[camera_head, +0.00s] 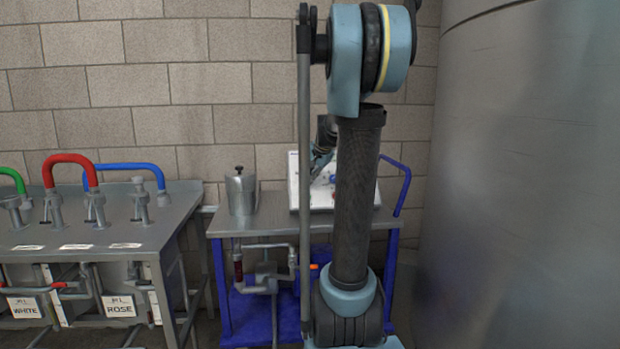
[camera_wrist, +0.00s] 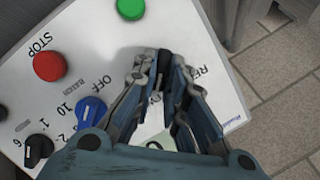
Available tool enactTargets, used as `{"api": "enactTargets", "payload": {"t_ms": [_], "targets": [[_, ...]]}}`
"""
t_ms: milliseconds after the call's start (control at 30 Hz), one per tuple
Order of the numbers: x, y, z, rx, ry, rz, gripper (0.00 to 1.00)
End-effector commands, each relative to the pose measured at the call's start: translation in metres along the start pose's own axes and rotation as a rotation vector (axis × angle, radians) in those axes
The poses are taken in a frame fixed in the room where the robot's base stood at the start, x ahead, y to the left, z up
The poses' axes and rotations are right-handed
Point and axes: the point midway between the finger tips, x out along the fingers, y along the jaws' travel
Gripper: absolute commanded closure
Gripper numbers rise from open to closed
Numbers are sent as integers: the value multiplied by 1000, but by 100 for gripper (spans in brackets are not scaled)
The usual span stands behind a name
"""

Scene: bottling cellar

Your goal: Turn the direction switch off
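The white control panel (camera_wrist: 95,35) fills much of the wrist view. A narrow dark piece (camera_wrist: 163,62), which looks like the direction switch's handle, shows between the fingertips, with the printed word OFF to its left and REV, partly covered, to its right. My gripper (camera_wrist: 161,68) is over the panel, with its fingers apart on either side of that piece. I cannot tell whether they touch it. The fingers hide most of the switch and its pointing direction. In the head view the panel (camera_head: 296,190) stands on a cart, and my arm hides its middle and the gripper.
The panel also has a red STOP button (camera_wrist: 47,66), a green button (camera_wrist: 130,8), a blue knob (camera_wrist: 91,110) and a black knob (camera_wrist: 38,148). A metal container (camera_head: 241,193) stands on the cart. A hose table (camera_head: 150,235) is left; a large tank (camera_head: 530,180) is right.

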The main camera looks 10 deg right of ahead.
Motion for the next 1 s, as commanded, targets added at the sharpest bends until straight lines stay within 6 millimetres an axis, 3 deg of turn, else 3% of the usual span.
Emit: {"api": "enactTargets", "payload": {"t_ms": [433,1000], "targets": [[2,-1,1,-81,-2,23,100],[3,-5,3,-516,-5,144,100]]}}
